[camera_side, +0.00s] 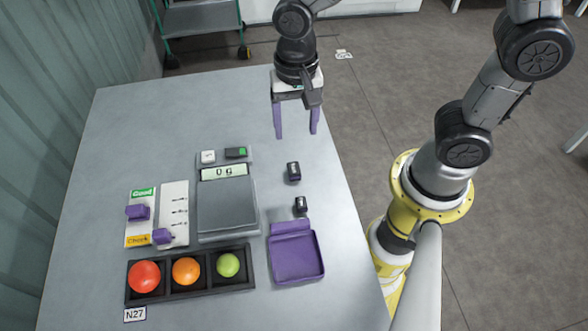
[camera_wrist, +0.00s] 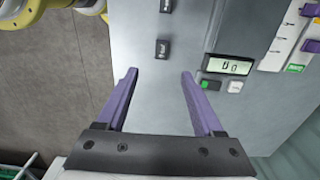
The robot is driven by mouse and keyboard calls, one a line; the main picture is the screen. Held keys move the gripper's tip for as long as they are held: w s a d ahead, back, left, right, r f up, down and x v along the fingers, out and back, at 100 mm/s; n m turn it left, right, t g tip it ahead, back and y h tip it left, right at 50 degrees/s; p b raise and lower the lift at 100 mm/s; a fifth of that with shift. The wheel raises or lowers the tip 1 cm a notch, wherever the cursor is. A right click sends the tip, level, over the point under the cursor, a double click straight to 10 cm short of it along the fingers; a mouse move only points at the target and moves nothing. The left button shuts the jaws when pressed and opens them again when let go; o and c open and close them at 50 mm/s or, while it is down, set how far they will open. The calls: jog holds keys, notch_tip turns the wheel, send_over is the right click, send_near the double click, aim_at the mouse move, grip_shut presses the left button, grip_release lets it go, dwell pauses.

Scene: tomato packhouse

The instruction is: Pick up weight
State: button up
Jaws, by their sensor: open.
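Two small dark weights stand on the grey table between the scale and the table's right edge. The larger weight (camera_side: 293,172) is nearer my gripper, and the smaller weight (camera_side: 300,206) sits just behind the purple tray. In the wrist view the larger weight (camera_wrist: 162,49) lies ahead of my fingers, with the smaller weight (camera_wrist: 166,6) at the top edge. My gripper (camera_side: 297,136) has two purple fingers, open and empty, above the far right part of the table. It also shows in the wrist view (camera_wrist: 158,75), apart from both weights.
A scale (camera_side: 226,205) reading 0 g stands left of the weights. A purple tray (camera_side: 296,258) is at the front. A black three-slot holder (camera_side: 207,290) carries red, orange and green balls. Purple-marked cards (camera_side: 173,215) lie at left. The table's far left is clear.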

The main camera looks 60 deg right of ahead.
send_over(294, 168)
jog(key=f, duration=0.7)
jog(key=shift+s+d, duration=0.15)
jog(key=shift+s, duration=0.05)
jog(key=shift+w+f, duration=0.2)
jog(key=shift+f, duration=2.8)
grip_shut()
